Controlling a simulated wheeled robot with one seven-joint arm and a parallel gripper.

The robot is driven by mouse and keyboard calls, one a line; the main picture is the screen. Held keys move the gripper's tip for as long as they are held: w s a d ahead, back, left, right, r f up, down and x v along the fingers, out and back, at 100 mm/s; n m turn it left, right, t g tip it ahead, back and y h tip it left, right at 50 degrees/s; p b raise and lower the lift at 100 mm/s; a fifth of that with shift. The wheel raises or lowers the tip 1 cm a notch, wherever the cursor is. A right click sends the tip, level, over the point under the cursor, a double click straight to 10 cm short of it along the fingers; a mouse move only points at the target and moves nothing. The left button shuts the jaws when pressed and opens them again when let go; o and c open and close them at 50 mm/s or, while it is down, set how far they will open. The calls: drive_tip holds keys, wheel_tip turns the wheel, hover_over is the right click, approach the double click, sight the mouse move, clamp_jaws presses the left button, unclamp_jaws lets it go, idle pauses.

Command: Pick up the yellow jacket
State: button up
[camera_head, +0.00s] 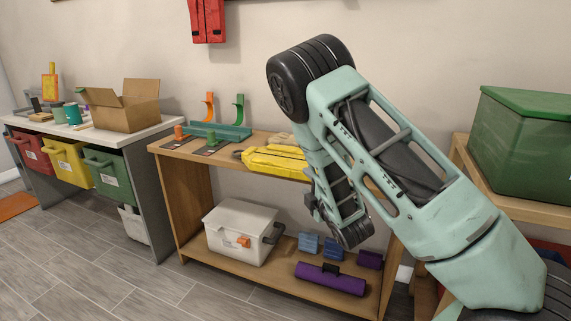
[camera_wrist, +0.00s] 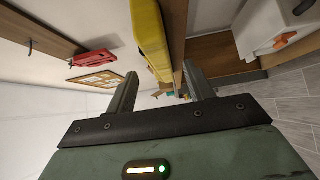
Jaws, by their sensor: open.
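The yellow jacket (camera_head: 275,162) lies folded flat on the wooden rack's top shelf, near its right part. My arm hides its right end in the head view. In the wrist view the yellow jacket (camera_wrist: 152,38) runs down from the top edge, ahead of the gap between my fingers and apart from them. My gripper (camera_wrist: 162,84) is open and empty, with one finger on each side of the gap. In the head view my arm's end is in front of the rack's right side, and its fingers cannot be made out clearly.
The wooden rack (camera_head: 168,152) has a teal tray (camera_head: 222,131) left of the jacket. A white bin (camera_head: 238,232) and purple roll (camera_head: 330,279) are on its lower shelf. A green box (camera_head: 525,130) stands at right. A red garment (camera_head: 207,20) hangs on the wall.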

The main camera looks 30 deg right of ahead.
sight(302, 176)
drive_tip(key=w, duration=0.2)
drive_tip(key=w+d, duration=0.1)
drive_tip(key=w, duration=0.2)
drive_tip(key=shift+b, duration=0.3)
drive_tip(key=shift+s, duration=0.1)
clamp_jaws()
drive_tip(key=shift+r, duration=0.1)
wheel_tip(302, 176, up, 10)
drive_tip(key=p, duration=0.2)
drive_tip(key=shift+p, duration=0.35)
